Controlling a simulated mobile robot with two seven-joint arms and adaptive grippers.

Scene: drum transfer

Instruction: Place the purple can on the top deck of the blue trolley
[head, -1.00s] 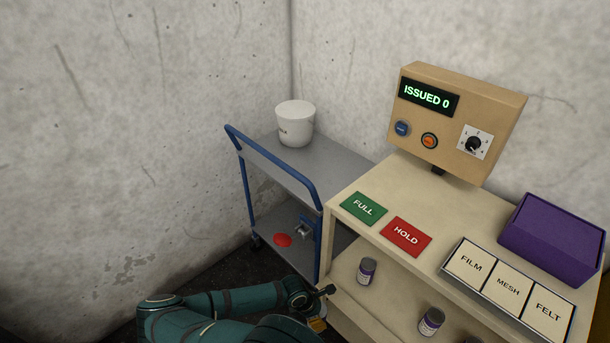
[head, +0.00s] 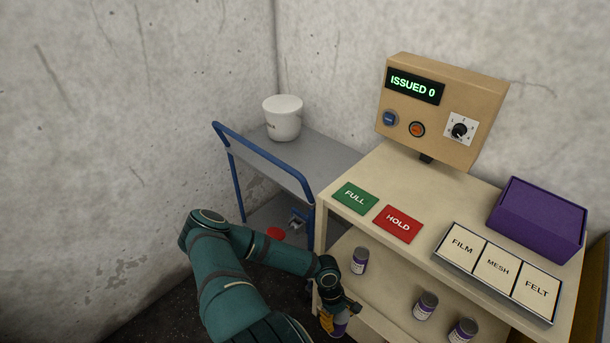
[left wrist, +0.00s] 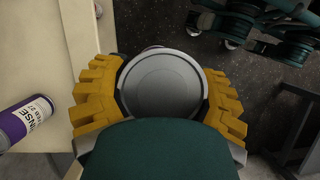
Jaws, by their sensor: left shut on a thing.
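The purple can (head: 341,329) is in my left gripper (head: 333,315), below the front edge of the beige bench at the bottom of the head view. In the left wrist view its round grey end (left wrist: 160,88) sits between the yellow fingers, which press on it from both sides. The blue trolley (head: 265,160) stands at the back left, apart from the can. Its grey top deck (head: 318,160) carries a white bucket (head: 283,118) and has bare room to the bucket's right. My right gripper is not in view.
The beige bench (head: 440,190) holds a control box (head: 440,105), green and red cards, a labelled tray and a purple box (head: 537,217). Several more purple cans, such as one at the left (head: 360,261), stand on its lower shelf. The trolley's blue handle rail faces left.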

